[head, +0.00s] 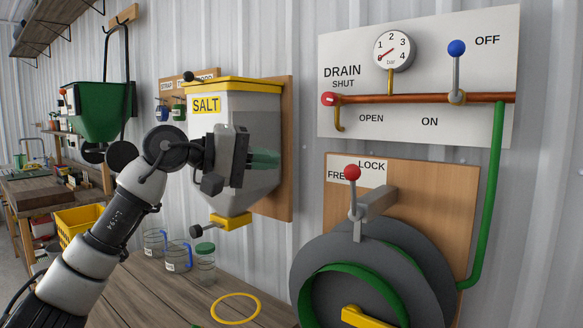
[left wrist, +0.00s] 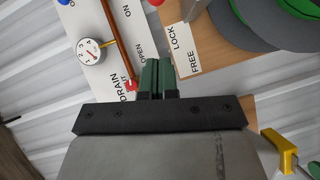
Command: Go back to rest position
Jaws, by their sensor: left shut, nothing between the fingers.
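My left gripper (head: 264,159) is raised in front of the grey salt hopper (head: 206,106), its green fingers pointing right toward the wall panels. In the left wrist view the green fingers (left wrist: 158,78) are side by side, closed together with nothing between them. They appear near the drain panel (left wrist: 85,22) and the lock panel (left wrist: 205,55), with no contact that I can make out. My right gripper is not in view.
A hose reel (head: 311,267) with a red-knobbed lever (head: 352,173) is at the right. A blue-knobbed valve lever (head: 456,48) is above it. Jars (head: 205,270) and a yellow ring (head: 235,309) are on the wooden bench (head: 150,299) below.

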